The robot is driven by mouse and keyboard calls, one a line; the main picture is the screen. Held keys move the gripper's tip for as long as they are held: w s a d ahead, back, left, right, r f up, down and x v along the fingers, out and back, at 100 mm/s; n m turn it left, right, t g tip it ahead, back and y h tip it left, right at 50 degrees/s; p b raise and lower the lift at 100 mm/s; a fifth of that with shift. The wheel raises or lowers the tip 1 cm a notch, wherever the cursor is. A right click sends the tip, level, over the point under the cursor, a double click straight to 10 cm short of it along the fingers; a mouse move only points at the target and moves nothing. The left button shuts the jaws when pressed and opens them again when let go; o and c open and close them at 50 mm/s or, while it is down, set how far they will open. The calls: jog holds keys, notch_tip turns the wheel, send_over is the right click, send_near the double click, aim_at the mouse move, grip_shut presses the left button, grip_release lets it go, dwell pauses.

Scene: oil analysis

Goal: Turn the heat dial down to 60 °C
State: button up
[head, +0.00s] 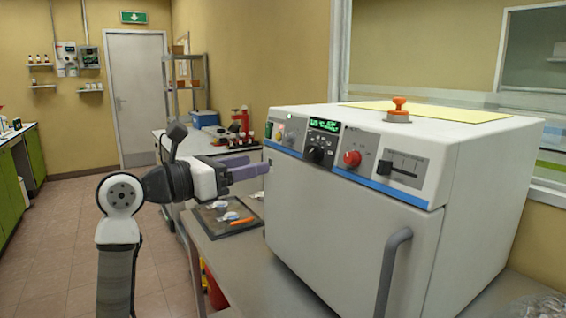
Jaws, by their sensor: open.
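The white oven-like machine (340,212) stands on the bench at the right, with a control panel along its upper front. On the panel is a black round dial (317,155) below a small green-lit display (324,126). A red round knob (352,159) sits to its right. The labels and display text are too small to read, so I cannot tell which knob is marked for heat. My gripper (254,165) is open and empty, with its grey-purple fingers pointing right. It appears close to the panel's left end, left of the black dial and apart from it.
A dark tray (226,216) with small items lies on the bench below my gripper. Floor is clear at left.

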jog(key=p, duration=0.4)
send_near(309, 154)
jog(key=x, duration=0.8)
jog(key=shift+d, duration=0.1)
jog(key=c, duration=1)
